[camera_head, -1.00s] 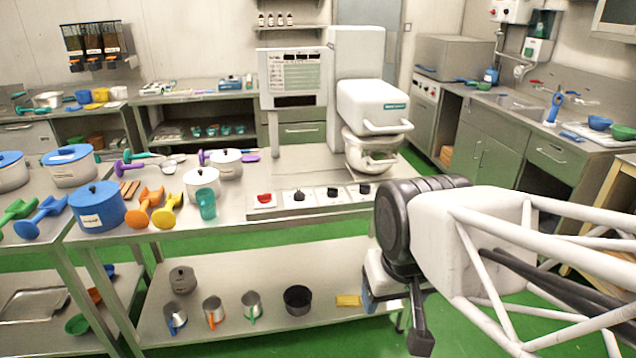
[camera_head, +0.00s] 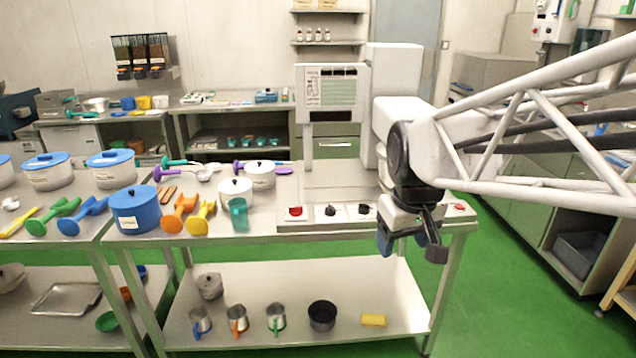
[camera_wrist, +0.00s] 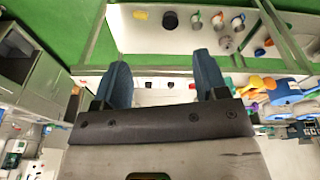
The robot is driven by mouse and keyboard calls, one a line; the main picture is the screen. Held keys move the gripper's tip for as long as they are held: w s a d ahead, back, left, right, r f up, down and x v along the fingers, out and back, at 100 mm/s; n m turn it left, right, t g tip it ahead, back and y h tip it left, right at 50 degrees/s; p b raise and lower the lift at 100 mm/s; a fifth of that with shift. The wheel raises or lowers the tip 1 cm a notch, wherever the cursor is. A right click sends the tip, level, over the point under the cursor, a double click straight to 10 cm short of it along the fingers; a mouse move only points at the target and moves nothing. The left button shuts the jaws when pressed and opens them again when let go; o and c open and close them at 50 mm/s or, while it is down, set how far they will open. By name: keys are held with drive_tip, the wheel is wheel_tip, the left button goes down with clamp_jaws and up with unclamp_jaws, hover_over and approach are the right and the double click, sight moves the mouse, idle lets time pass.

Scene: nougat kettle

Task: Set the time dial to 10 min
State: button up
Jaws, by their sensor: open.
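The control panel at the front of the kettle machine carries a red knob (camera_head: 295,211), a black knob (camera_head: 328,210) and another black knob (camera_head: 364,209). A further knob seen earlier is hidden behind my gripper. I cannot read the labels or settings, so I cannot tell which is the time dial. My gripper (camera_head: 411,245) is open, pointing down in front of the panel's right part, apart from the knobs. In the wrist view, its two blue fingers (camera_wrist: 163,82) are spread, with small dark knobs beyond them.
The kettle machine (camera_head: 398,75) stands behind my arm, its bowl mostly hidden. A red button (camera_head: 459,206) is at the bench's right end. A teal cup (camera_head: 238,214) and a blue pot (camera_head: 136,209) stand left of the panel. The lower shelf (camera_head: 350,275) holds jugs and a dark pot.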

drive_tip(key=w+d+n, duration=0.1)
drive_tip(key=w+n, duration=0.2)
drive_tip(key=w, duration=1.2)
drive_tip(key=n+g, duration=0.2)
drive_tip(key=n, duration=0.5)
hover_over(361, 204)
drive_tip(key=f, duration=1.7)
drive_tip(key=shift+s+d+f, duration=0.1)
drive_tip(key=shift+s+d, duration=0.05)
drive_tip(key=shift+s, duration=0.05)
drive_tip(key=shift+w+f, duration=0.3)
drive_tip(key=shift+w, duration=0.1)
drive_tip(key=shift+f, duration=0.1)
drive_tip(key=shift+f, duration=3.8)
drive_tip(key=shift+c, duration=0.4)
